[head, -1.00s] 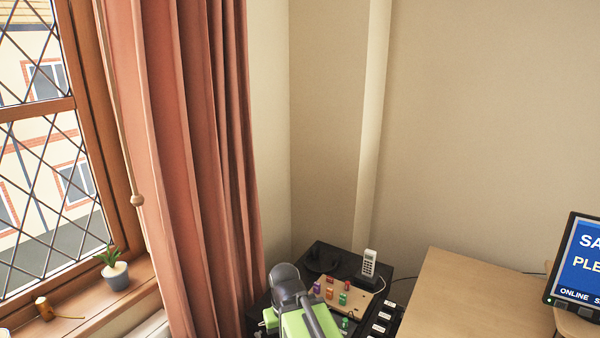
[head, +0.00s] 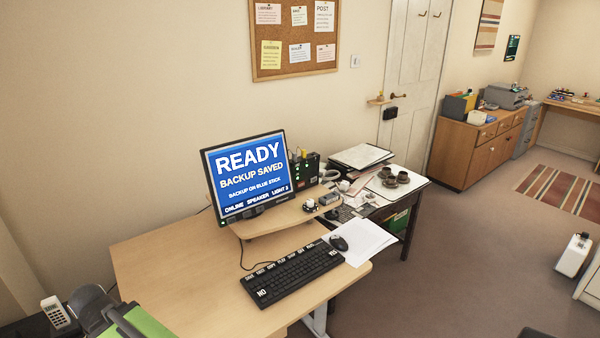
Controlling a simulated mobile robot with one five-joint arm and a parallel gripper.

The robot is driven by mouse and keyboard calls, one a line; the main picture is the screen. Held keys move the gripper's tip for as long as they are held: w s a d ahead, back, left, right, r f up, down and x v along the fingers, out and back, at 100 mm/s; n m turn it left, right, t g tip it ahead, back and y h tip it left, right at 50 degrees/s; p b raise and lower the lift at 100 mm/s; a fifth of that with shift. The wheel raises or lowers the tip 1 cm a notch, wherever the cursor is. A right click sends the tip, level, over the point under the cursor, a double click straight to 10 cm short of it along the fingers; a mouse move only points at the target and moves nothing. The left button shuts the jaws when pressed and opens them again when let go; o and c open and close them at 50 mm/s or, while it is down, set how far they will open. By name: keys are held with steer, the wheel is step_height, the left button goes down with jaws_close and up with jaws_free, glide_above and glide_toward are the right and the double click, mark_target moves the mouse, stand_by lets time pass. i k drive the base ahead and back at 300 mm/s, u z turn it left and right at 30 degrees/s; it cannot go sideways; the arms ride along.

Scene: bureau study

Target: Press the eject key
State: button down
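A black keyboard (head: 288,279) lies on the light wooden desk, in front of the monitor. A row of white-labelled keys (head: 285,261) runs along its back edge. Their words are too small to read surely, so I cannot tell which one is the eject key. Larger NO (head: 262,293) and YES (head: 333,253) labels sit at its left and right ends. The monitor (head: 248,176) reads "READY, BACKUP SAVED, BACKUP ON BLUE STICK". Only green and dark parts of my arm show at the lower left, well apart from the keyboard. My gripper's fingertips are out of the picture.
A black box with green lights (head: 304,168) stands beside the monitor. The desk's left part (head: 165,265) is bare. Open floor (head: 440,270) lies to the right.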

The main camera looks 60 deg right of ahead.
mark_target(259, 272)
steer(key=z, duration=1.65)
steer(key=i, duration=0.55)
steer(key=z, duration=0.05)
steer(key=k, duration=0.55)
steer(key=u, duration=1.2)
steer(key=k, duration=0.15)
steer(key=z, duration=1.2)
